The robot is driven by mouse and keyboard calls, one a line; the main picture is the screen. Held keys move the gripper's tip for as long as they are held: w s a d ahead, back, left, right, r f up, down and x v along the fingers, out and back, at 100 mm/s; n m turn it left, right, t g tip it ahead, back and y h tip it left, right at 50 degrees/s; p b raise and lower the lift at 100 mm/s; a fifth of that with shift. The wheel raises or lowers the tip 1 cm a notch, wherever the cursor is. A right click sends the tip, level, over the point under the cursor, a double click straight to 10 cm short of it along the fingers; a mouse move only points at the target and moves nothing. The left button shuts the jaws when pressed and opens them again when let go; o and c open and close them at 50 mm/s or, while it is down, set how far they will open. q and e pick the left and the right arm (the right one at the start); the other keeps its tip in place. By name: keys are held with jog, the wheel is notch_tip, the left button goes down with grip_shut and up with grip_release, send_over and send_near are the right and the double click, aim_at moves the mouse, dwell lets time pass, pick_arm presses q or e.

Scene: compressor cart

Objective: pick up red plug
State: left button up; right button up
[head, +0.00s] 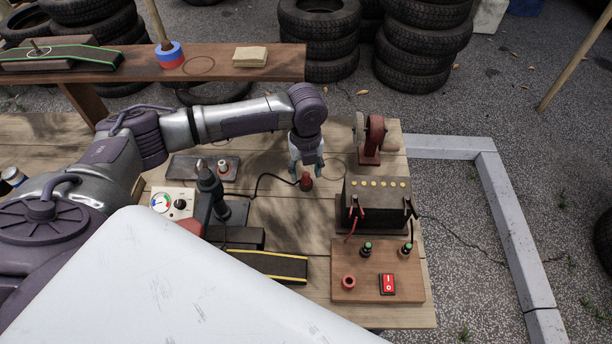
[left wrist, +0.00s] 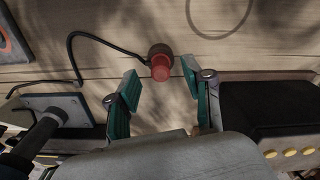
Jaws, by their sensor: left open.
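The red plug (head: 306,182) stands on the wooden table, with a black cable running from it to the left. In the left wrist view the plug (left wrist: 160,64) is just beyond and between the two teal fingertips, with a gap on each side. My left gripper (head: 305,166) is open and empty, right above and behind the plug in the head view; its fingers (left wrist: 159,80) point at it. My right gripper is in neither view.
A black battery box (head: 376,199) stands right of the plug, close to one finger in the wrist view. A wooden panel (head: 365,284) with a red socket (head: 348,282) and switch (head: 387,284) is in front. A gauge box (head: 172,199) and black tool (head: 208,186) stand left.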

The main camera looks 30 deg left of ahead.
pick_arm(q)
notch_tip(320, 180, down, 2)
jog(key=shift+c, duration=0.2)
grip_shut()
jog(key=shift+r, duration=0.1)
